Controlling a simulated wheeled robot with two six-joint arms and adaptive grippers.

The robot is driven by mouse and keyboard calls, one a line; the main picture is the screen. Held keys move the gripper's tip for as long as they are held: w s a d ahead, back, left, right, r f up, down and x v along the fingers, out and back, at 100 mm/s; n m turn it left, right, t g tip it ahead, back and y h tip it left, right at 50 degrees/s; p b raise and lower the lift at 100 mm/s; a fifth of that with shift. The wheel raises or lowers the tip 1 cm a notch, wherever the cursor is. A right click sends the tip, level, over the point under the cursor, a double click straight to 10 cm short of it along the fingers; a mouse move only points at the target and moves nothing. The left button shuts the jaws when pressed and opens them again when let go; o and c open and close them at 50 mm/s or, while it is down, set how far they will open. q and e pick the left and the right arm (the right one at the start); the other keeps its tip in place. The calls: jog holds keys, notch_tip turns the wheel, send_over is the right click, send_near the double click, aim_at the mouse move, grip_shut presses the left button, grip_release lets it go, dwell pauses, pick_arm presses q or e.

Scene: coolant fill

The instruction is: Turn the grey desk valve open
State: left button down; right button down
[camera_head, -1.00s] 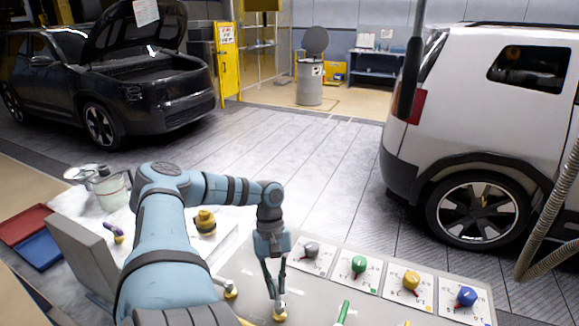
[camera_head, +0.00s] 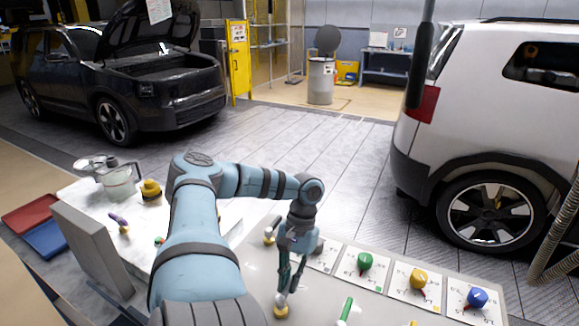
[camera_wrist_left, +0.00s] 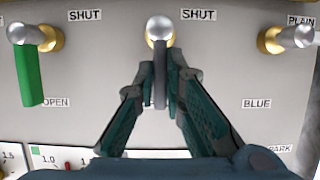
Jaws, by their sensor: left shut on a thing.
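The grey desk valve (camera_wrist_left: 160,28) has a silver ball top on a brass base and a grey lever. In the left wrist view the lever points straight down from the ball. My left gripper (camera_wrist_left: 164,72) is shut on this lever, one finger on each side. A SHUT label is right of the ball; my fingers cover part of the panel below. In the head view my left gripper (camera_head: 283,296) reaches down to the valve's brass base (camera_head: 281,311), and its fingers largely hide the lever. My right gripper is in neither view.
A green-lever valve (camera_wrist_left: 32,60) stands left of the grey one in the wrist view, with another silver-topped valve (camera_wrist_left: 285,38) at right. In the head view, cards with green (camera_head: 365,260), yellow (camera_head: 418,278) and blue (camera_head: 477,298) knobs line the desk behind.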

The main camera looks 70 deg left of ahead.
pick_arm(q)
jog(key=shift+d+f, duration=0.1)
jog(key=shift+d, duration=0.05)
dwell(0.3)
jog(key=c, duration=1.7)
grip_release()
jog(key=shift+o, duration=0.2)
